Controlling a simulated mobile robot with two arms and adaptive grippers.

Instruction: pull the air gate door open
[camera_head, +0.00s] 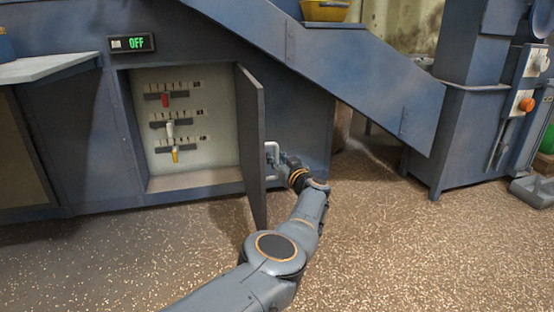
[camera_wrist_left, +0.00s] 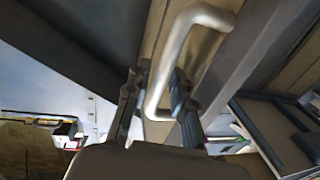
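The air gate door (camera_head: 251,145) is a grey-blue panel standing swung out, nearly edge-on, from the right side of a lit compartment (camera_head: 183,125). Inside are several sliders with red, white and yellow handles. The door's pale handle (camera_head: 274,152) is on its right-hand face. My left gripper (camera_head: 273,160) is at this handle. In the left wrist view the handle (camera_wrist_left: 172,62) is a silver bar between the two fingers (camera_wrist_left: 156,100), which look apart, with a gap beside the bar. Whether they touch it I cannot tell. My right gripper is not in view.
A display reading OFF (camera_head: 132,43) sits above the compartment. A sloping blue chute (camera_head: 330,62) runs down to the right. A blue machine with an orange button (camera_head: 526,104) stands at the right. The speckled floor (camera_head: 400,250) in front is clear.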

